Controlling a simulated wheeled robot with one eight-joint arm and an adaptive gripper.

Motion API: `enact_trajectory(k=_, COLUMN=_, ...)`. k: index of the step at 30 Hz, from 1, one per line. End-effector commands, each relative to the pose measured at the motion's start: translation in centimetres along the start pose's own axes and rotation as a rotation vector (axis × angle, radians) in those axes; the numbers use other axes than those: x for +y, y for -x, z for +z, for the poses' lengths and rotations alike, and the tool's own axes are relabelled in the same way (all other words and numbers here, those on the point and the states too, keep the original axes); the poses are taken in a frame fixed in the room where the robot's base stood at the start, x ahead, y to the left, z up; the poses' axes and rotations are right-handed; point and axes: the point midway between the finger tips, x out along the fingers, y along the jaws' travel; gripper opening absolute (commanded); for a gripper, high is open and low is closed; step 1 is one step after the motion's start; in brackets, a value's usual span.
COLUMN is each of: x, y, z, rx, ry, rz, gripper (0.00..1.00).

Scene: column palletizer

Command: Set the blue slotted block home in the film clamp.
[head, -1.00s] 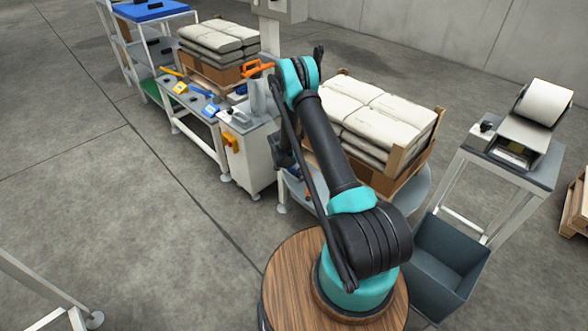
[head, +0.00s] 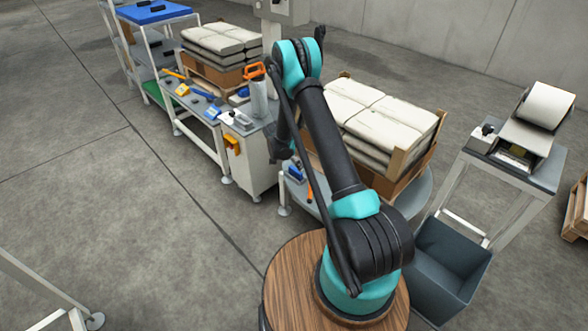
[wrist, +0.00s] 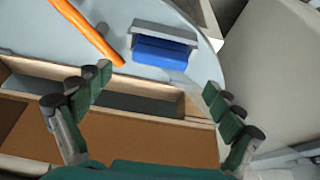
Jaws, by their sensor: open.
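The blue block (wrist: 163,55) lies on the light grey round turntable (wrist: 110,12) in the wrist view, against a grey bracket (wrist: 165,32) that looks like the film clamp. I cannot make out the block's slot or how deep it sits. In the head view a small blue shape (head: 295,170) shows on the turntable beside my arm. My gripper (wrist: 160,102) is open and empty, its green-padded fingers spread wide. In the wrist picture the block appears between and beyond the fingertips, apart from them. In the head view my arm hides most of the gripper.
An orange bar (wrist: 88,30) lies left of the block. A wooden-edged pallet (wrist: 120,85) with brown board lies under my fingers; stacked white sacks (head: 380,115) stand beside my arm. A white cabinet (head: 255,160) and tool bench (head: 205,125) stand left. Open floor lies farther left.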

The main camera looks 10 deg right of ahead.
Motion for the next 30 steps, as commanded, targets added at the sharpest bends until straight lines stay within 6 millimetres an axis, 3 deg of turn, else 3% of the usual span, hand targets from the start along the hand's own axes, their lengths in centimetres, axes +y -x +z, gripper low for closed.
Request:
enact_trajectory(k=4, x=0.0, y=2.6, z=0.1, rx=0.000, ry=0.001, rz=0.000, gripper=0.93)
enact_trajectory(k=16, x=0.8, y=6.8, z=-0.8, rx=-0.008, ry=0.030, rz=-0.008, gripper=0.93)
enact_trajectory(k=23, x=4.8, y=13.8, z=-3.1, rx=-0.040, ry=0.158, rz=-0.048, gripper=0.93)
enact_trajectory(k=30, x=10.5, y=20.9, z=-4.3, rx=-0.065, ry=0.308, rz=-0.102, gripper=0.93)
